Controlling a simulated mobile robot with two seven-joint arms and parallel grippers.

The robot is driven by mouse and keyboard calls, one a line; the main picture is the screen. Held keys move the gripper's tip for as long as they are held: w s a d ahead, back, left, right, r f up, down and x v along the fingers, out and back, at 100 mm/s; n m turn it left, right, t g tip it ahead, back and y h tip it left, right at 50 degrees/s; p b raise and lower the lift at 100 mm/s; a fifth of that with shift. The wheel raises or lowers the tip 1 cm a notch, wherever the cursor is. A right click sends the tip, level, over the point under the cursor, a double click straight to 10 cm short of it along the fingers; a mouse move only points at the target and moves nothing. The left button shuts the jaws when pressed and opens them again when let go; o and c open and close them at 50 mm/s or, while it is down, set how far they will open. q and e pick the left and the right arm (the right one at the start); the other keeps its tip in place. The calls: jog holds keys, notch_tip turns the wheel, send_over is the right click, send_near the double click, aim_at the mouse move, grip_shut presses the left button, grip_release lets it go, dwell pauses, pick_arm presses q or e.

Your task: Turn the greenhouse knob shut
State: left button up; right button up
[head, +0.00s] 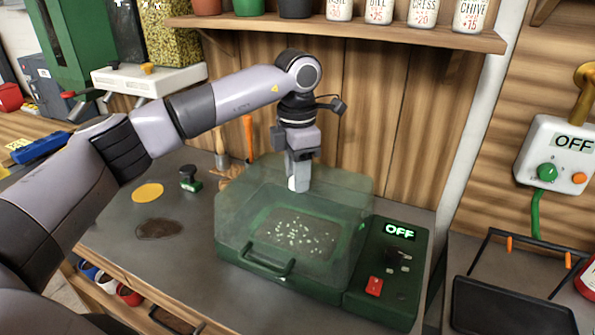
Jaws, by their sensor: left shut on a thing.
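The greenhouse is a green box with a clear tinted lid (235,207) over a tray of dark soil with pale specks; the lid is down. My left gripper (298,184) points down at the top of the lid. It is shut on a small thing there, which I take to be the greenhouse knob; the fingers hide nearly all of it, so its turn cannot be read. The control panel (382,318) at the right of the greenhouse has a lit OFF display (400,231), a dark control (398,258) and a red switch (374,286). My right gripper is not in view.
A shelf (340,30) with pots and labelled cans hangs above my left arm. A yellow disc (147,193), a dark patch (158,229) and a small green-and-black tool (190,178) lie left of the greenhouse. A white OFF box (556,155) is on the right wall.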

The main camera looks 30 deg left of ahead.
pick_arm(q)
jog(key=o, duration=1)
jog(key=shift+o, duration=0.2)
jog(key=shift+r+b, duration=0.4)
jog(key=shift+r, duration=3.25)
jog(key=shift+s+f, duration=0.1)
